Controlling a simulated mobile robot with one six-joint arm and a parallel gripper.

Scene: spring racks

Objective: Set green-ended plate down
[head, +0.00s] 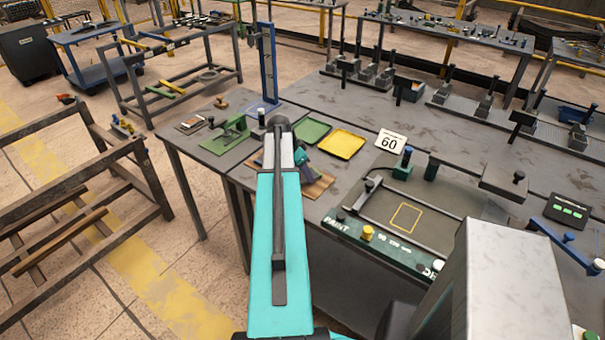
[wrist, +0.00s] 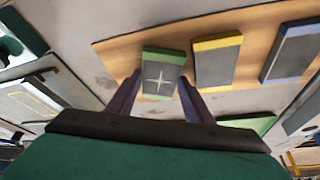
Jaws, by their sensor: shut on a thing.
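The green-ended plate (wrist: 163,72) is dark grey with green ends and a pale star mark on its face. My gripper (wrist: 160,84) is shut on it, with one dark finger on each side. The plate shows over or against a wooden board (wrist: 118,54); I cannot tell whether it touches. A yellow-ended plate (wrist: 217,62) and a blue-ended plate (wrist: 290,52) lie on the board to its right. In the head view my arm hides most of the gripper and the held plate; part of the board (head: 320,187) shows beside the arm.
On the bench, a green tray (head: 311,131) and a yellow tray (head: 341,144) lie behind the board. A sign reading 60 (head: 390,143) and a paint fixture (head: 385,247) are to the right. A green clamp (head: 226,136) stands left of my arm.

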